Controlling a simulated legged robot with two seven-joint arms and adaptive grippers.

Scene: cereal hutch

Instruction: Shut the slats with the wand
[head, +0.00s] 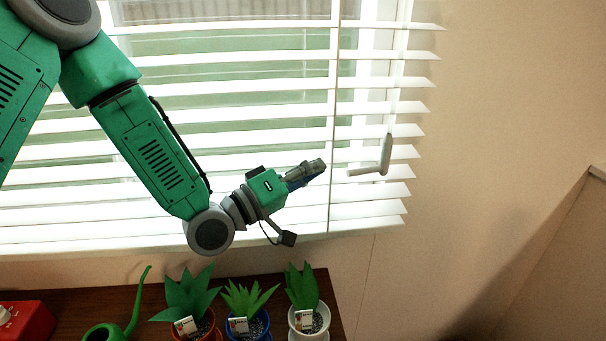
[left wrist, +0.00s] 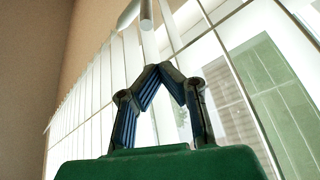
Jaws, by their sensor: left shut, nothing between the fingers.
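The white window blind's slats (head: 240,108) are tilted open, with the outside showing through the gaps. The wand (head: 385,155) is a pale grey crank-shaped handle in front of the blind's right part, with an arm pointing left. It also shows at the top of the left wrist view (left wrist: 146,14). My left gripper (head: 316,168) is left of the wand, apart from it, in front of the slats. Its blue-padded fingers meet at the tips in the left wrist view (left wrist: 160,68), shut and empty. My right gripper is not in view.
Below the blind, a dark wooden surface (head: 70,300) holds three potted plants, the right one in a white pot (head: 309,325), a green watering can (head: 103,333) and a red object (head: 27,320). Bare wall (head: 500,130) lies to the right.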

